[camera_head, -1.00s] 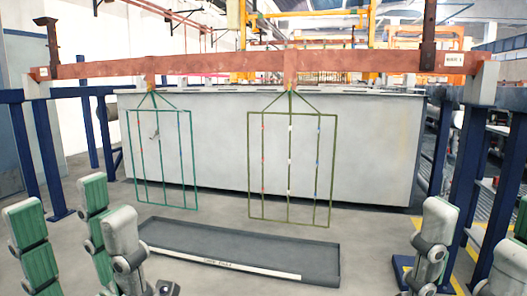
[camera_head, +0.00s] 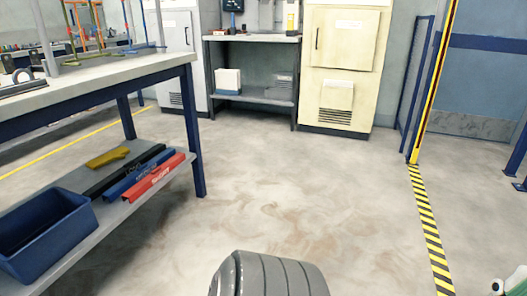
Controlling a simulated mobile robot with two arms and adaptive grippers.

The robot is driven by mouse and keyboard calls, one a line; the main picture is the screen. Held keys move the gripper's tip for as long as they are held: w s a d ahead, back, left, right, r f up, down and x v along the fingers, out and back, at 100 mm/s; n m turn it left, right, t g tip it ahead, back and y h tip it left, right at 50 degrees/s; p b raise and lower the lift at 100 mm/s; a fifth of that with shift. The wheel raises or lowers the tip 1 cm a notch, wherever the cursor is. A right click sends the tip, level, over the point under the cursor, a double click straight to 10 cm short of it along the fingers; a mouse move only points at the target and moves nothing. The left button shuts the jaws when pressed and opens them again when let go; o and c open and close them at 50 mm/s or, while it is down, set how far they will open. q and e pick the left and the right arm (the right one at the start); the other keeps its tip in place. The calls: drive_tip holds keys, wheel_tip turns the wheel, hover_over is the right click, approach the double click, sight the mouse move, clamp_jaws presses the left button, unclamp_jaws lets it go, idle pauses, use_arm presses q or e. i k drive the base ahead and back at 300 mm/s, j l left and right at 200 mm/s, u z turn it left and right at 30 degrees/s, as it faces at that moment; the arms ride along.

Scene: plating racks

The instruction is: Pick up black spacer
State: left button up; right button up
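A long black bar, which looks like the black spacer (camera_head: 124,171), lies on the lower shelf of the workbench at the left. A blue bar (camera_head: 142,177) and a red bar (camera_head: 155,179) with white lettering lie alongside it, on its right. No gripper shows in the head view. A grey ribbed rounded part at the bottom middle and a pale part at the lower right corner look like pieces of my own arms. Nothing is seen held.
The bench (camera_head: 110,75) has a blue leg at its right corner. Its lower shelf (camera_head: 120,212) also bears a yellow item (camera_head: 107,157) and a blue bin (camera_head: 45,235). Cabinets (camera_head: 343,65) and a shelving table (camera_head: 252,40) stand behind. Open floor (camera_head: 290,185) lies right of the bench.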

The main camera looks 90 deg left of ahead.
sight(94, 192)
drive_tip(key=j+u, duration=0.1)
drive_tip(key=u, duration=0.8)
drive_tip(key=j+u, duration=0.15)
drive_tip(key=u, duration=0.3)
drive_tip(key=i+u, duration=0.1)
drive_tip(key=u, duration=0.8)
drive_tip(key=i+j+u, duration=0.1)
drive_tip(key=i+u, duration=0.65)
drive_tip(key=u, duration=0.15)
drive_tip(key=i+l+u, duration=0.2)
drive_tip(key=i+u, duration=0.25)
drive_tip(key=i+l+u, duration=0.25)
drive_tip(key=u, duration=0.2)
drive_tip(key=i+l, duration=0.45)
drive_tip(key=i+l+u, duration=0.1)
drive_tip(key=i+l, duration=0.4)
drive_tip(key=l, duration=0.2)
drive_tip(key=i, duration=0.5)
